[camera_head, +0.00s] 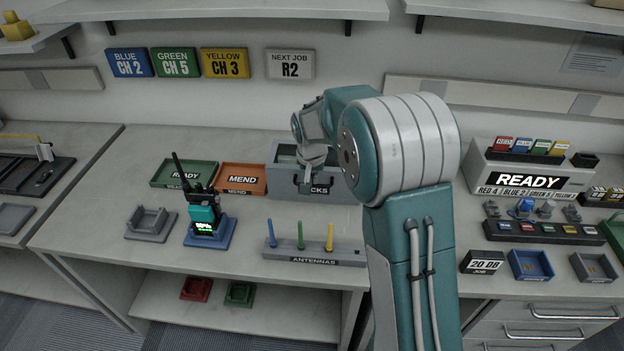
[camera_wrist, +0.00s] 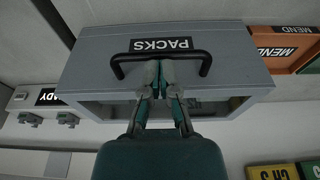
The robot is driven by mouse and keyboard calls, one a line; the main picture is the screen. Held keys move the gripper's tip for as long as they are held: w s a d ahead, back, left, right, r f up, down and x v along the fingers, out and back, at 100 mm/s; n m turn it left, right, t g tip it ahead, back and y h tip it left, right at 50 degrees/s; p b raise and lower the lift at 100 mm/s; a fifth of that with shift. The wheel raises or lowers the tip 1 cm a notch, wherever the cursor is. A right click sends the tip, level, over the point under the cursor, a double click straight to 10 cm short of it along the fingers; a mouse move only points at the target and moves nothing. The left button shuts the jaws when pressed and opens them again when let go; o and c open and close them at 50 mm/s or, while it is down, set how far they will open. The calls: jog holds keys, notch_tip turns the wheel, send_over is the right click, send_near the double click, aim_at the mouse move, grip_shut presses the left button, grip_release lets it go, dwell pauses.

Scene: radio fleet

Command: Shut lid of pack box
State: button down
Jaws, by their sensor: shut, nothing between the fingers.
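The grey pack box (camera_head: 284,178), labelled PACKS, stands at the back of the bench in the head view, partly behind my arm. In the wrist view the box (camera_wrist: 90,55) appears upside down, with a black bar handle (camera_wrist: 118,68) on its labelled face. An opening into the box shows beyond that face, so the box is not fully covered. My gripper (camera_head: 308,188) is at the front of the box. In the wrist view my gripper (camera_wrist: 163,68) is shut and empty, its fingertips at the handle's middle; I cannot tell whether they touch it.
A green READY tray (camera_head: 183,174) and an orange MEND tray (camera_head: 242,179) lie left of the box. A radio (camera_head: 203,216) in a blue cradle and an antenna rack (camera_head: 315,251) stand in front. A READY unit (camera_head: 530,178) is at right.

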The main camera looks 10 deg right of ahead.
jog(key=r, duration=0.3)
jog(key=shift+w+r, duration=0.3)
jog(key=s+a+r, duration=0.1)
jog(key=s+r, duration=0.4)
jog(key=r, duration=0.2)
jog(key=shift+a+r, duration=0.25)
jog(key=shift+r, duration=0.1)
jog(key=s+d+r+n+t, duration=0.1)
jog(key=s+r, duration=0.2)
jog(key=s, duration=0.4)
jog(key=s+d+r+n+t, duration=0.1)
jog(key=s+r, duration=0.3)
jog(key=s, duration=0.2)
jog(key=s+f+n+t, duration=0.1)
jog(key=s+f, duration=0.1)
jog(key=s, duration=1.3)
jog(key=shift+d+n+y, duration=0.15)
jog(key=shift+n+y, duration=0.15)
jog(key=shift+y, duration=0.1)
